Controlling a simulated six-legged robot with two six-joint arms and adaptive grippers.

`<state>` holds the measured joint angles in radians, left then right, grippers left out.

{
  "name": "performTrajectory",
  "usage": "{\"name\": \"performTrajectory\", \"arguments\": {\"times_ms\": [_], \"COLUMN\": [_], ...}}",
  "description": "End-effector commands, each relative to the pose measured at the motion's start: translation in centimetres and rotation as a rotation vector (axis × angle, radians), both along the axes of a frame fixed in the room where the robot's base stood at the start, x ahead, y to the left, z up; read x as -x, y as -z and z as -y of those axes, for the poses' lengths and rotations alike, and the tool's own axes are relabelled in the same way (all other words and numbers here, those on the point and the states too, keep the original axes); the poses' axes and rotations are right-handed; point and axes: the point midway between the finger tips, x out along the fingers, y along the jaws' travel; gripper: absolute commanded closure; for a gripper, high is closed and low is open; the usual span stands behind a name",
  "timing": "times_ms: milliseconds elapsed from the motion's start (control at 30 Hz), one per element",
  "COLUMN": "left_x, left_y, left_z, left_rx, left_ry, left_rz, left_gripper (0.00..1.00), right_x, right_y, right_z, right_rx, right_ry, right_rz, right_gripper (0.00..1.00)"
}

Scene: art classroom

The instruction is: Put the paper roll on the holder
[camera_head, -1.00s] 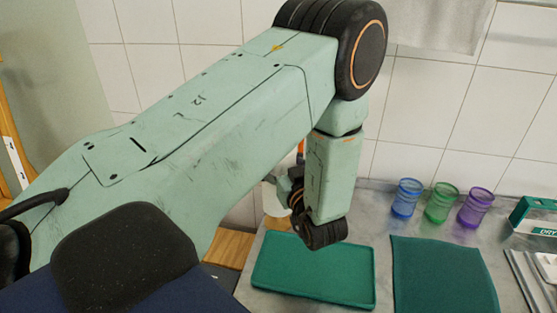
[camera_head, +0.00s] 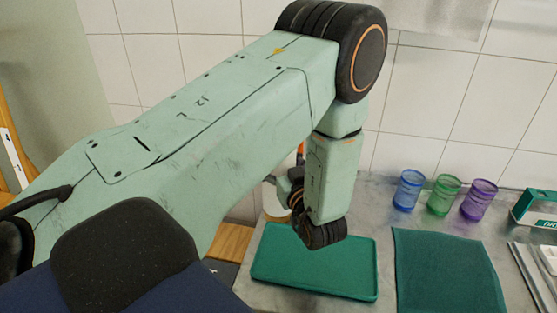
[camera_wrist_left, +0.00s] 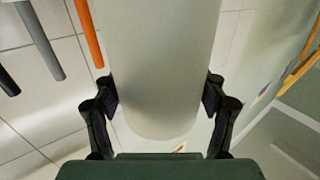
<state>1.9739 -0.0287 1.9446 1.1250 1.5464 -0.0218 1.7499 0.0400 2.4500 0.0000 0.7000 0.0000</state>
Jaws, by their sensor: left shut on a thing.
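The paper roll (camera_wrist_left: 160,70) is a pale, smooth cylinder that fills the middle of the left wrist view. My left gripper (camera_wrist_left: 160,98) has one finger pressed on each side of it, near its rounded lower end. The roll's other end runs out of the picture. In the head view my left arm hides most of the gripper, and only a pale bit shows beside the wrist. I cannot make out a holder for certain. My right gripper is not in view.
Orange (camera_wrist_left: 88,32), grey (camera_wrist_left: 40,38) and black rods stand left of the roll. On the counter are a green tray (camera_head: 270,283), a dark green mat (camera_head: 447,275), and blue (camera_head: 408,191), green (camera_head: 443,195) and purple (camera_head: 479,200) cups. A tiled wall stands behind.

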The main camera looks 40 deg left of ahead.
Motion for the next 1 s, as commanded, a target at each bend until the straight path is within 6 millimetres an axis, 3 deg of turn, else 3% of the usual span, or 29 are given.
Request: {"name": "performTrajectory", "arguments": {"times_ms": [633, 1000], "left_x": [0.0, 0.0], "left_y": [2.0, 2.0], "left_z": [0.0, 0.0], "left_rx": [0.000, 0.000], "left_ry": [0.000, 0.000], "left_rz": [0.001, 0.001], "left_gripper": [0.80, 0.80], "right_x": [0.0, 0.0], "right_y": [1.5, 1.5], "right_z": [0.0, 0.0], "right_rx": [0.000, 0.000], "right_ry": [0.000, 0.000], "right_rz": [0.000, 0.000], "right_gripper": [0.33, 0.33]}}
